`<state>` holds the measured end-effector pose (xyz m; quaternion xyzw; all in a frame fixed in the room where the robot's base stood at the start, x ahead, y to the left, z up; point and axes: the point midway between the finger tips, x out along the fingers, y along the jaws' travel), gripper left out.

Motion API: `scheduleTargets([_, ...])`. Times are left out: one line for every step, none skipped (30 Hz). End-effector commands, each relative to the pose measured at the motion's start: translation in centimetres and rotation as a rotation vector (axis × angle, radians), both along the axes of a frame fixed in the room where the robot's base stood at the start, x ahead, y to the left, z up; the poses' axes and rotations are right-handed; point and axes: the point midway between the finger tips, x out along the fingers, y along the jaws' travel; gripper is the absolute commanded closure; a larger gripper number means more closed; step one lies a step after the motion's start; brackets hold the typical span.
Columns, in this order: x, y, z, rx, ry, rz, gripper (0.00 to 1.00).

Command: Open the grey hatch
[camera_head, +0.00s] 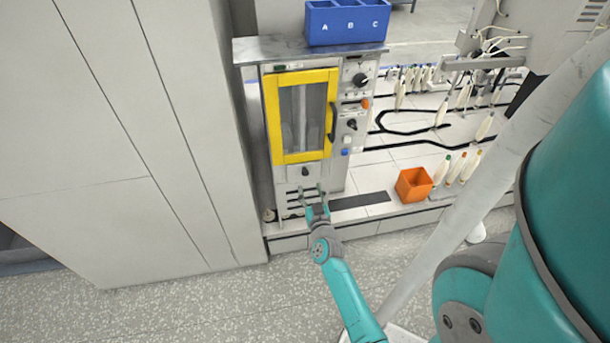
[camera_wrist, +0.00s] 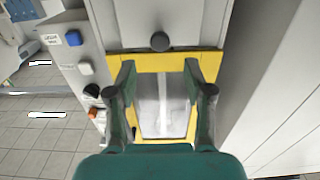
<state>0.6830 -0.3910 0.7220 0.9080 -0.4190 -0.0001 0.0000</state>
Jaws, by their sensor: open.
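The grey hatch appears to be the plain grey panel (camera_wrist: 120,25) with a round black knob (camera_wrist: 160,41), just below the yellow-framed door (camera_head: 274,120) of the machine. The knob also shows in the head view (camera_head: 305,172). The hatch looks shut. My gripper (camera_head: 312,189) is open and empty, in front of the lower part of the machine. In the wrist view, its fingertips (camera_wrist: 159,70) stand apart in front of the yellow frame, with the knob just beyond them and nothing between them. The gap to the panel is hard to tell.
The yellow door has a glass pane and a dark handle (camera_head: 332,122) at its right. Knobs and buttons (camera_head: 346,140) line the machine's right side. A blue bin (camera_head: 347,38) stands on top. An orange bin (camera_head: 414,186) and bobbins are at the right. A tall grey cabinet (camera_head: 110,130) is at the left.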

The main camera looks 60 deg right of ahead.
Motion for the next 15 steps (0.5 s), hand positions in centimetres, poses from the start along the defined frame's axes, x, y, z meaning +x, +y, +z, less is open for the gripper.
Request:
scheduleTargets([0.7, -0.8, 0.1, -0.002, -0.002, -0.001, 0.48])
scheduleTargets([1.0, -1.2, 0.1, -0.002, -0.001, -0.001, 0.48])
scheduleTargets([1.4, -1.7, 0.1, -0.002, -0.002, -0.001, 0.48])
scheduleTargets([1.7, -2.1, 0.1, -0.002, -0.001, -0.001, 0.48])
scheduleTargets([2.1, -2.5, 0.1, -0.002, -0.001, -0.001, 0.48])
scheduleTargets([2.5, -3.0, 0.1, -0.002, -0.001, -0.001, 0.48])
scheduleTargets([2.8, -3.3, 0.1, -0.002, -0.001, 0.000, 0.48])
scheduleTargets([3.1, -3.6, 0.1, -0.002, -0.001, 0.000, 0.48])
scheduleTargets([3.4, -4.0, 0.1, -0.001, -0.001, 0.000, 0.48])
scheduleTargets([3.7, -4.3, 0.1, -0.001, -0.001, 0.000, 0.48])
scheduleTargets([3.9, -4.5, 0.0, -0.001, -0.001, 0.000, 0.48])
scheduleTargets([4.2, -4.8, 0.0, -0.001, -0.001, 0.001, 0.48])
scheduleTargets([4.3, -5.0, 0.0, -0.001, -0.001, 0.001, 0.48])
scheduleTargets([4.5, -5.2, 0.0, 0.000, 0.000, 0.001, 0.48])
scheduleTargets([4.6, -5.4, 0.0, 0.000, 0.000, 0.001, 0.48])
